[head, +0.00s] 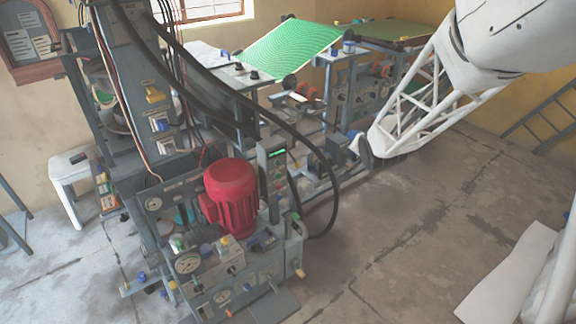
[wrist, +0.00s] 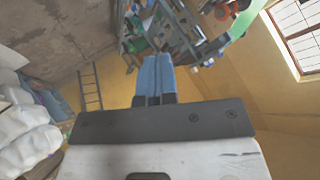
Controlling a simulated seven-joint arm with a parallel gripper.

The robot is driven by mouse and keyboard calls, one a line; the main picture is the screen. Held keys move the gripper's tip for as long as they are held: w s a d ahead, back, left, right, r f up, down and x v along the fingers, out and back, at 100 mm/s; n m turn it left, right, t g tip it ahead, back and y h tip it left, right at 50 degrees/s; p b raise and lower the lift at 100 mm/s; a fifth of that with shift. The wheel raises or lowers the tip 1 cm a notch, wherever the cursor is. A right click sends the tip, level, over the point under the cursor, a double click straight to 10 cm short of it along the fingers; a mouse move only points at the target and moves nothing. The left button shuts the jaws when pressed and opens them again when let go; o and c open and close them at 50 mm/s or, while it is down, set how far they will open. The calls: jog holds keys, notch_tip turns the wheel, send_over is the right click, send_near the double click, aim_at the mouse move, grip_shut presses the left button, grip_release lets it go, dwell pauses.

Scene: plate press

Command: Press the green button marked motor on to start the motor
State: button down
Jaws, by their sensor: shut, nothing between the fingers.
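A narrow grey control box (head: 275,172) stands upright behind the red motor (head: 232,195) in the head view. It has a lit green display at its top and a column of small buttons below. A green one (head: 278,176) shows among them, but its marking is too small to read. My gripper (wrist: 158,62) shows in the wrist view with its blue fingers together and nothing between them. The fingers point toward blurred machinery, apart from it as far as I can tell. I cannot make out the button in the wrist view. In the head view the fingers are not clear.
Black hoses (head: 325,160) arch beside the control box. The grey press frame (head: 140,80) rises at its left. Gauges and valves (head: 188,262) crowd the front. A green sheet (head: 290,45) lies on the rear machine. The concrete floor (head: 410,240) at the right is mostly clear.

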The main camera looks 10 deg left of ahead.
aim_at(279, 174)
jog(key=w+a+f+m+t+y, duration=0.1)
jog(key=w+a+f+y, duration=0.1)
jog(key=w+a+f, duration=0.4)
jog(key=w+a+f+m+t+y, duration=0.1)
jog(key=w+a+f+y, duration=0.25)
jog(key=f, duration=0.45)
jog(key=a+f+m+y, duration=0.1)
jog(key=a+f, duration=0.3)
jog(key=f, duration=0.4)
jog(key=a+f+m+y, duration=0.1)
jog(key=a+f+y, duration=0.3)
jog(key=f, duration=0.5)
jog(key=shift+w+a, duration=0.15)
jog(key=shift+w, duration=0.25)
jog(key=shift+w+a+f, duration=0.1)
jog(key=x, duration=1.3)
jog(key=shift+w+a+r, duration=0.2)
jog(key=shift+w+a, duration=0.05)
